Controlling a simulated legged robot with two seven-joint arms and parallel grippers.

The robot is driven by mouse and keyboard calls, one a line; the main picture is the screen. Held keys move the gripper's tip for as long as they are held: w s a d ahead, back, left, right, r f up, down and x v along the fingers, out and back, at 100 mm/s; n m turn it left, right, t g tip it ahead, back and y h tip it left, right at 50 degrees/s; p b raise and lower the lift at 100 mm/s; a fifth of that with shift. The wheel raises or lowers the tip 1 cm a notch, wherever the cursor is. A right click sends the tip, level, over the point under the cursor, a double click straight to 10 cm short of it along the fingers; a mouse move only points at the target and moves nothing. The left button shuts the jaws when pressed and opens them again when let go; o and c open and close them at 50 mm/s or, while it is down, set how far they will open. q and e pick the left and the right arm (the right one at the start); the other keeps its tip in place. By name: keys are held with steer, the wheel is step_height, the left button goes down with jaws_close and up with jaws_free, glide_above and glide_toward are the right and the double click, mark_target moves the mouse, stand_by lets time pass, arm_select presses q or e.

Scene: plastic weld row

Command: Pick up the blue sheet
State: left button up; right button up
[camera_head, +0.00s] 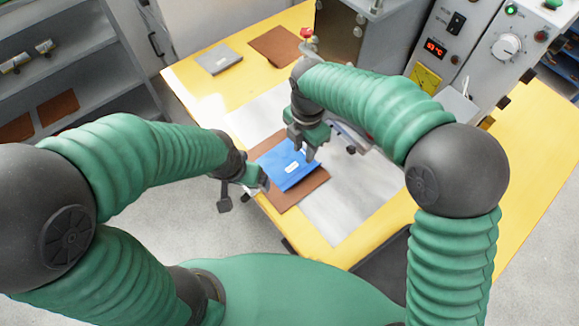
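The blue sheet (287,170) lies flat on a brown sheet (309,187) near the front edge of the work table. It carries a small white label. My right gripper (303,148) is over the far edge of the blue sheet, pointing down, with its fingers apart. I cannot tell whether its fingertips touch the sheet. My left gripper (245,193) is left of the blue sheet by the table's front edge, with its fingers apart and nothing between them.
A yellow table (195,75) with a pale metal plate (342,206) bears the sheets. A grey sheet (219,59) and another brown sheet (275,46) lie at the back left. A machine with a control panel (462,45) stands behind right. Shelves (62,75) stand at left.

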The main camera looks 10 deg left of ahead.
mark_target(303, 176)
steer(key=f, duration=1.4)
steer(key=shift+w+f+b, duration=0.35)
steer(key=shift+f+b, duration=0.05)
steer(key=shift+w+f, duration=0.1)
steer(key=shift+f, duration=0.25)
steer(key=shift+r, duration=0.1)
jaws_close()
steer(key=shift+d, duration=0.1)
